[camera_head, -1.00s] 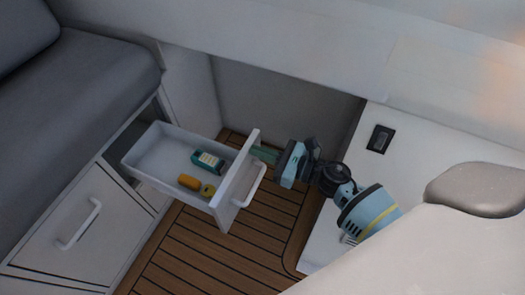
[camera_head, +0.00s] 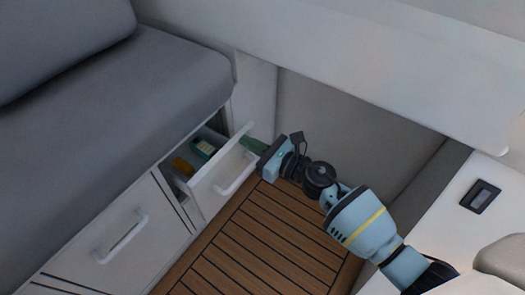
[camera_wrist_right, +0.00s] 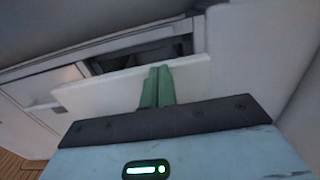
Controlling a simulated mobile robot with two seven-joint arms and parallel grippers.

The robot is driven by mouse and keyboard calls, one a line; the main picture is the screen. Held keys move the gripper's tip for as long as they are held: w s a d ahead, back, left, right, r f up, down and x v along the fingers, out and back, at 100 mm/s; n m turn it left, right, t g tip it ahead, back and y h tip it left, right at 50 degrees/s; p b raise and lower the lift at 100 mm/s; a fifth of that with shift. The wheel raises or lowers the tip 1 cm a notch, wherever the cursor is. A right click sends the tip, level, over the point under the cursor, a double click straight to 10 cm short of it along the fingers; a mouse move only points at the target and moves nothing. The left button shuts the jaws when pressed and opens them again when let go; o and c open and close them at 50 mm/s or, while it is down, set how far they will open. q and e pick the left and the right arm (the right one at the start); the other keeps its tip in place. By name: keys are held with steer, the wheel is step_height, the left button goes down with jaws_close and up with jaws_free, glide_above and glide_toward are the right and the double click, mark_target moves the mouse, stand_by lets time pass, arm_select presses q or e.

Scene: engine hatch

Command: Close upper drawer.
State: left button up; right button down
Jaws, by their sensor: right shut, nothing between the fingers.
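The upper drawer (camera_head: 222,178) is a white drawer under the grey bench, now open only part way. Its front panel with a white handle (camera_head: 236,176) faces right. Inside lie a teal box (camera_head: 203,148) and an orange item (camera_head: 182,166). My right gripper (camera_head: 252,145) is shut and empty, with its green fingers at the far end of the drawer front. In the right wrist view the green fingers (camera_wrist_right: 157,86) are together against or just before the white drawer front (camera_wrist_right: 90,94); contact is hard to tell. My left gripper is not in view.
A closed cabinet front with a handle (camera_head: 122,238) is at the lower left, below the grey bench (camera_head: 100,120). The slatted wooden floor (camera_head: 250,245) is clear. A white counter (camera_head: 450,235) with a dark socket (camera_head: 480,196) is at the right.

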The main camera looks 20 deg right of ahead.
steer(key=b+x, duration=0.1)
steer(key=x, duration=0.4)
steer(key=shift+w+a, duration=0.2)
steer(key=shift+w, duration=0.1)
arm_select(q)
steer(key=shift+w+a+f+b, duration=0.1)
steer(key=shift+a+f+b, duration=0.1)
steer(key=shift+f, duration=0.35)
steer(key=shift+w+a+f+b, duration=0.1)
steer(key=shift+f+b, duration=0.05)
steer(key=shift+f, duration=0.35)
arm_select(e)
steer(key=shift+x, duration=0.8)
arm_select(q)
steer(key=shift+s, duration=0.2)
